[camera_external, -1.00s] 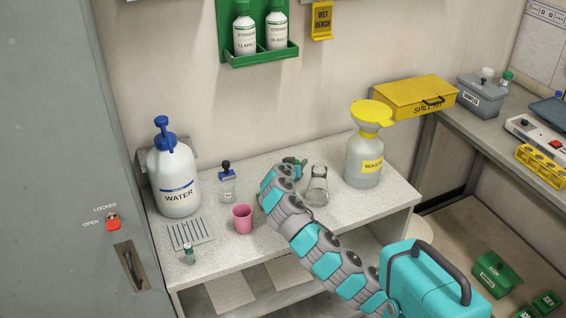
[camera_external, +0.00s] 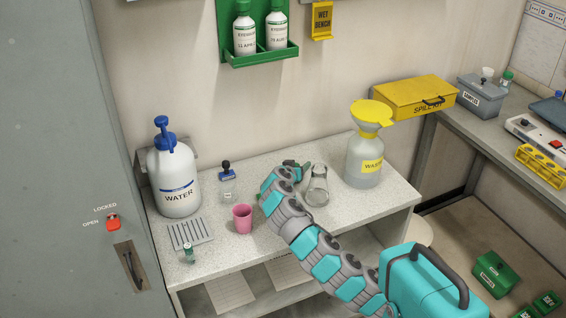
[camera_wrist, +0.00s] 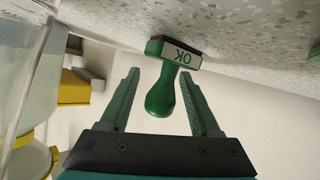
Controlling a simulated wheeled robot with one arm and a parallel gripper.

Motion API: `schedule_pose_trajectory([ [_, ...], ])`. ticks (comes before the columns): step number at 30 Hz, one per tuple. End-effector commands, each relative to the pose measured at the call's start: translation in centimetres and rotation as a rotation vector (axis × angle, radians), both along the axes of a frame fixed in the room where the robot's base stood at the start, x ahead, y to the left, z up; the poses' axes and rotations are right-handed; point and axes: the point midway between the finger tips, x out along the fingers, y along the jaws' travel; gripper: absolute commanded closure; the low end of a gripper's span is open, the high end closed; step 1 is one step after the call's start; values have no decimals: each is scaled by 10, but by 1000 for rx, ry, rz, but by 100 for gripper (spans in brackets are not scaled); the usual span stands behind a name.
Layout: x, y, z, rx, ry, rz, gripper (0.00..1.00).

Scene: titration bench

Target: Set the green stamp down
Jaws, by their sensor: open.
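The green stamp (camera_wrist: 172,80) shows in the wrist view, its rounded handle toward me and its base, labelled OK, against the speckled bench top (camera_wrist: 235,40). It appears to stand on the bench; a small gap under the base cannot be ruled out. My gripper (camera_wrist: 159,88) is open, one finger on each side of the handle, with visible space between the fingers and the handle. In the outside view my gripper (camera_external: 296,172) is low over the back middle of the bench. The stamp cannot be made out there behind my arm.
A glass flask (camera_external: 318,190) stands close to the right of my gripper, with the waste bottle (camera_external: 362,165) and yellow funnel (camera_external: 371,112) beyond.

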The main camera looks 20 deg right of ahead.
Motion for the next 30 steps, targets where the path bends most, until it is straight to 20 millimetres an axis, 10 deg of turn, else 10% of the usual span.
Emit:
schedule_pose_trajectory([
  [30,-78,79,58,0,-2,1,37],
])
